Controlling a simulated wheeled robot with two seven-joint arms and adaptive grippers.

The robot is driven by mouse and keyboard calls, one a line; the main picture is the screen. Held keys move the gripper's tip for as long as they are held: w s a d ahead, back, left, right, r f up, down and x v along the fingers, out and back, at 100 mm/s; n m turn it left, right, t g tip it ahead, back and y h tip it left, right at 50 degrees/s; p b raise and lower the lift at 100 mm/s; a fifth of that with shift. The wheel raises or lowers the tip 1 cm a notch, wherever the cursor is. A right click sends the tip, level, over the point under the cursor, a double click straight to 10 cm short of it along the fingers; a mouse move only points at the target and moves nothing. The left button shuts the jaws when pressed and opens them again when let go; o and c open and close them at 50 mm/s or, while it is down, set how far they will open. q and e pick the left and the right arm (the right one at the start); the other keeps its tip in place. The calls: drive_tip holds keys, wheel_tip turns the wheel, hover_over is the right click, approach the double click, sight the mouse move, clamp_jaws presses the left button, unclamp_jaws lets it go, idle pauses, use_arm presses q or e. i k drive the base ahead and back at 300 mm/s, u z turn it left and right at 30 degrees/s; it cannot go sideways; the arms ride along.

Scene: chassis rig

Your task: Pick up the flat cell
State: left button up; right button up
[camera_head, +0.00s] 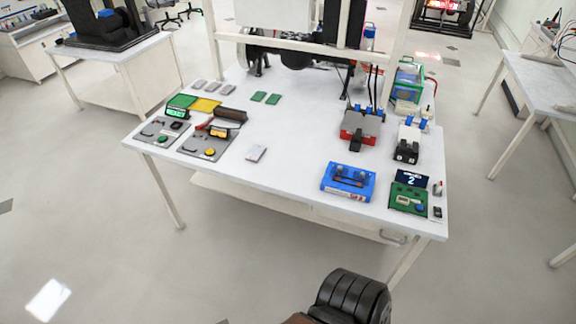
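A small flat grey-silver piece (256,153) lies alone near the front edge of the white table (290,180), left of the middle. It looks like a flat cell. Several similar flat grey pieces (213,87) lie in a row at the back left of the table. Neither of my grippers is in view.
A blue device (348,182), a green board (408,197) and a red-grey fixture (361,127) occupy the right. The table's middle is largely clear. A white frame rises behind.

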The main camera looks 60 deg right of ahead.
sight(254, 156)
drive_tip(key=k, duration=0.35)
drive_tip(key=z, duration=0.7)
